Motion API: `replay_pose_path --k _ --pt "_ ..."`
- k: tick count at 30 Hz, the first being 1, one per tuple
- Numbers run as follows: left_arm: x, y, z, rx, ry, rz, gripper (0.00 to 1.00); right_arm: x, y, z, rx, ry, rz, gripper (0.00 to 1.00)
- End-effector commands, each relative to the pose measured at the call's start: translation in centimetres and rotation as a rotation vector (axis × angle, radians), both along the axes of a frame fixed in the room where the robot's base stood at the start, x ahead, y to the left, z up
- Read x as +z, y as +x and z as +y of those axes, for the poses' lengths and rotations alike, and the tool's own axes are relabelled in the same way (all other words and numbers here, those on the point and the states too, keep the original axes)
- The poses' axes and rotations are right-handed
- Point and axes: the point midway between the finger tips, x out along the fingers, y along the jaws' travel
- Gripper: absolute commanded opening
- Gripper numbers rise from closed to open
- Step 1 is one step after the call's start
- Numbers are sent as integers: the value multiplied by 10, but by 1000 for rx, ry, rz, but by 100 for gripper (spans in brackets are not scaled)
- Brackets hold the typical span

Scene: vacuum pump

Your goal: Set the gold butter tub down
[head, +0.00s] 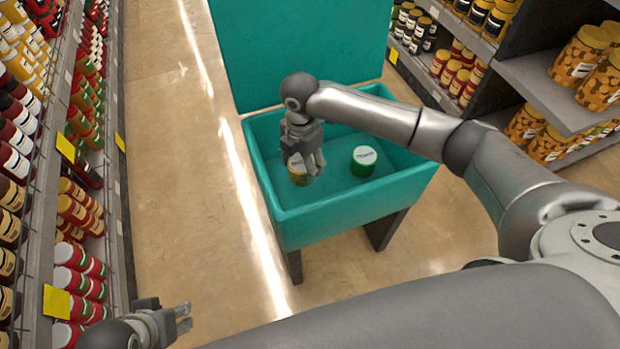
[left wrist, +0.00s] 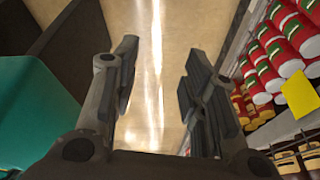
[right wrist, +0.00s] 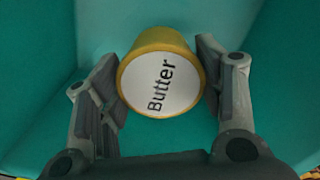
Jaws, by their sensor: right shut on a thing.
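The gold butter tub (head: 298,174) is inside the teal bin (head: 340,211), at its left part. Its white lid, marked "Butter", faces the camera in the right wrist view (right wrist: 160,84). My right gripper (head: 306,163) is shut on the tub, with one finger on each side of it. I cannot tell whether the tub's base touches the bin floor. My left gripper (head: 185,318) is open and empty, low at the left over the aisle; its spread fingers show in the left wrist view (left wrist: 160,85).
A green tub with a white lid (head: 364,160) stands in the bin, to the right of the gold tub. The bin's tall teal back panel (head: 298,50) rises behind. Stocked shelves (head: 65,200) line the left, and more shelves (head: 545,85) stand at the right.

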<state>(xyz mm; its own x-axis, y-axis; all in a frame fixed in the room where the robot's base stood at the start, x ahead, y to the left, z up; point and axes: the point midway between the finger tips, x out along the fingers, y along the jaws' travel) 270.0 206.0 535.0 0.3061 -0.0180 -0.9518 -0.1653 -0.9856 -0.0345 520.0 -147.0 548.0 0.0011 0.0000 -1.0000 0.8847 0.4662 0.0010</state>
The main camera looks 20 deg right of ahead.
Motion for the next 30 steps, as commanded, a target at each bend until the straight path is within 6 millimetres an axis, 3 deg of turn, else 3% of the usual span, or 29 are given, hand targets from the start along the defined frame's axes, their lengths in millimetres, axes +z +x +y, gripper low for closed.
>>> replay_pose_path --k 7,12,18,28,29,30 --pt "-16 0 0 0 0 0 40 -41 -1 0 -2 -1 2 29" --pt "-9 28 -8 -10 -25 -122 40 -55 0 0 -2 0 -1 29" --pt "-5 40 -12 -15 -37 -178 40 -61 0 0 -1 0 -1 29" --pt "-5 39 -11 -14 -35 -172 40 -64 0 0 -1 1 0 29" --pt "-5 38 -11 -14 -35 -171 40 -64 0 0 -1 0 0 65" --pt "-5 38 -11 -14 -35 -171 40 -64 0 0 -1 0 0 70"
